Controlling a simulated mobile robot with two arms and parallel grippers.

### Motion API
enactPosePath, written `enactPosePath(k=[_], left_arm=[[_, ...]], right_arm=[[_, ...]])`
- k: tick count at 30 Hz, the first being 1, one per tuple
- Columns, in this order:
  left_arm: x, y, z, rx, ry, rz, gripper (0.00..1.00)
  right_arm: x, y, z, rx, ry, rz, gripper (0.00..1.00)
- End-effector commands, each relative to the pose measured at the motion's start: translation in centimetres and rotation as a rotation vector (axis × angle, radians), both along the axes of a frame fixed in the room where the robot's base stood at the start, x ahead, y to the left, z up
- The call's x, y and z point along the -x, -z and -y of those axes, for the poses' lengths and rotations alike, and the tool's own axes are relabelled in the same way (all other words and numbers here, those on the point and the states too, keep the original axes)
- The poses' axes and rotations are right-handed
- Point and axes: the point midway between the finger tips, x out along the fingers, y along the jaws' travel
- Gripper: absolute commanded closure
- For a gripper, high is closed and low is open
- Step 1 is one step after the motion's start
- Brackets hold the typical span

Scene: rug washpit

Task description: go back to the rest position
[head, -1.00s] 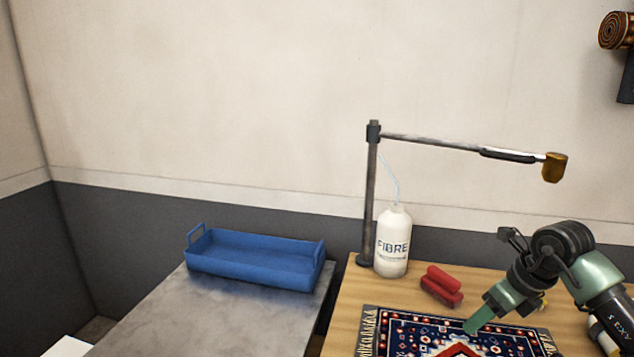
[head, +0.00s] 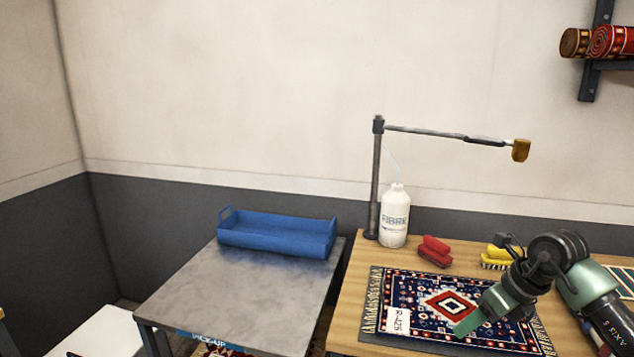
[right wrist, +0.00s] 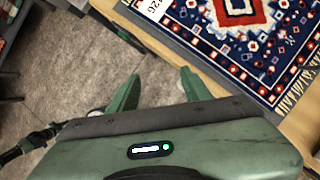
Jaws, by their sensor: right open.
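My right gripper (head: 462,330) is in the head view at lower right, above the patterned rug on the wooden table. In the right wrist view its two green fingers (right wrist: 160,90) are spread apart with nothing between them, over the grey floor beside the table edge. The rug (head: 395,285) is dark blue with a red medallion and a white tag; part of it is hidden behind my right arm. My left gripper is in neither view.
A blue tray (head: 275,242) stands on a grey table (head: 235,285) at left. On the wooden table (head: 350,290) are a white bottle (head: 394,222), a lamp-like post (head: 375,180), a red brush (head: 434,252) and a yellow brush (head: 496,256). Rolled rugs (head: 612,42) rest on a wall shelf.

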Motion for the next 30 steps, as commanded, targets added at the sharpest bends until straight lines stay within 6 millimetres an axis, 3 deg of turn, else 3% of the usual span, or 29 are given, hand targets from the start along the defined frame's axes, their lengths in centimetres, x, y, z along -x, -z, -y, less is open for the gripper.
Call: enactPosePath(k=[5,11,17,20,23,26,30], left_arm=[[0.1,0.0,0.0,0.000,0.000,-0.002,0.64],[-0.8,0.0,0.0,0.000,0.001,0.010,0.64],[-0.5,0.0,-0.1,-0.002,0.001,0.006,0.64],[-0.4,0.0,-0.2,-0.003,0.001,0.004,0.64],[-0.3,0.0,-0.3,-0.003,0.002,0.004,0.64],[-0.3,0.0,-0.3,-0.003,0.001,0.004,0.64],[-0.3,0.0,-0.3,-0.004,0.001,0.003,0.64]], right_arm=[[-0.2,1.9,-2.4,-0.120,-0.002,-0.021,0.51],[-0.4,5.1,-6.8,-0.356,0.025,-0.066,0.51],[-1.0,10.0,-12.7,-0.810,0.209,-0.161,0.51],[-1.6,14.3,-14.3,-1.116,0.462,-0.239,0.51],[-1.6,21.4,-13.0,-1.399,0.869,-0.318,0.51],[0.1,28.3,-10.6,-1.530,1.216,-0.364,0.51],[4.8,37.4,-7.8,-1.586,1.639,-0.407,0.51]])
